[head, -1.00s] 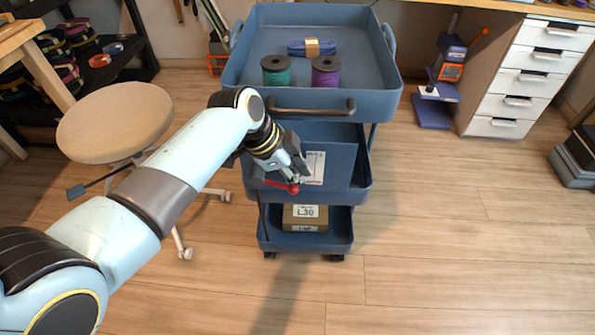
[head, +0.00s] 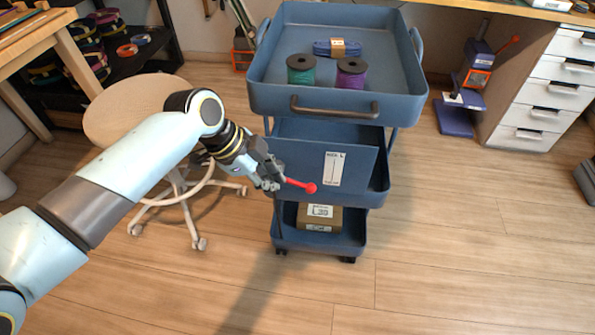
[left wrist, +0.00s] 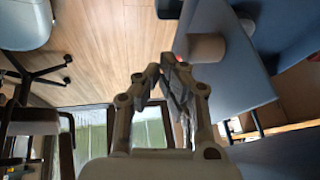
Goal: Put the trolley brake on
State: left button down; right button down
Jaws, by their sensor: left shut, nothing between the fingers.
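The blue trolley (head: 262,100) stands in the middle of the head view. A red brake lever (head: 298,184) with a round red knob (head: 311,188) sticks out to the right, in front of its middle tier. The lever lies nearly level, its knob end slightly lower. My left gripper (head: 271,185) is shut and empty at the lever's left end, hiding where it joins the trolley. I cannot tell whether they touch. In the left wrist view the gripper's fingertips (left wrist: 162,65) are together; a small red patch (left wrist: 180,41) shows beyond them. My right gripper is not in view.
Green (head: 301,70) and purple (head: 351,74) spools and a blue cord bundle (head: 337,48) are on the top tray. A box (head: 319,217) sits on the bottom tier. A stool (head: 135,108) stands close at left.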

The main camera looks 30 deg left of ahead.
pick_arm(q)
jog(key=shift+s+a, duration=1)
jog(key=shift+a, duration=0.1)
